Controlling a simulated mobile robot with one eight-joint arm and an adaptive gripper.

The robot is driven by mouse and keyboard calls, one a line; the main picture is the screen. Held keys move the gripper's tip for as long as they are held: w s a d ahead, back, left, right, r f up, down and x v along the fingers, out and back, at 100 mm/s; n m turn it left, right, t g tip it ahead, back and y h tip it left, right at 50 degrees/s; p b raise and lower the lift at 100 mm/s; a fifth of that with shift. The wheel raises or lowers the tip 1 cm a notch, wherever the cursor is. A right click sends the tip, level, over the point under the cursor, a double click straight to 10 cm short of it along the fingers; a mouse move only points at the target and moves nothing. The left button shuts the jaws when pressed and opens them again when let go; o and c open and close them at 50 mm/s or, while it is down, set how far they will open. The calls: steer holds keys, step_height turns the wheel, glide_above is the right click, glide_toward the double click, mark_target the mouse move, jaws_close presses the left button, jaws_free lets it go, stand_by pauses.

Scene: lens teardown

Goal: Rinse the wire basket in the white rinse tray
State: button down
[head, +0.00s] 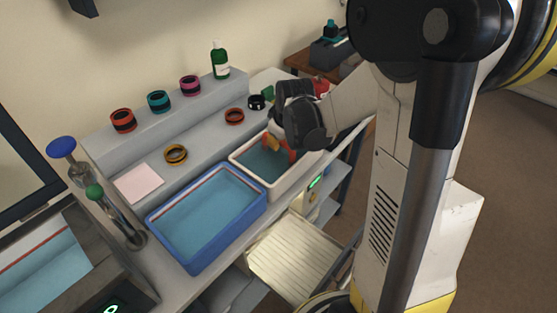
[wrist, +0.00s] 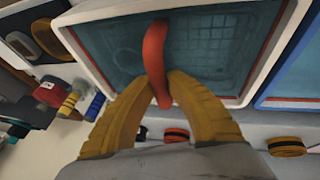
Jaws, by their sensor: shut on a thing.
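The white rinse tray (head: 249,181) stands on the bench with bluish liquid in it. It fills much of the wrist view, where its pale rim (wrist: 268,52) shows. My gripper (head: 276,143) is over the tray's far part. In the wrist view its yellow fingers (wrist: 161,84) are shut on the red handle of the wire basket (wrist: 154,52). A faint wire grid shows below the handle, in the tray's liquid. How deep the basket sits, and whether it touches the tray's floor, I cannot tell. In the head view my gripper and wrist hide most of the basket.
A blue tray (head: 198,262) of liquid stands left of the white one. Several coloured rings, such as a yellow one (head: 176,154), lie behind. A green bottle (head: 220,62) stands on the raised shelf.

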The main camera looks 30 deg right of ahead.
stand_by(0.4)
steer(key=shift+r+p, duration=0.45)
steer(key=shift+f, duration=0.1)
steer(key=shift+f+b, duration=0.5)
steer(key=shift+r, duration=0.15)
step_height(320, 180, up, 11)
steer(key=p, duration=0.8)
steer(key=shift+p, duration=0.4)
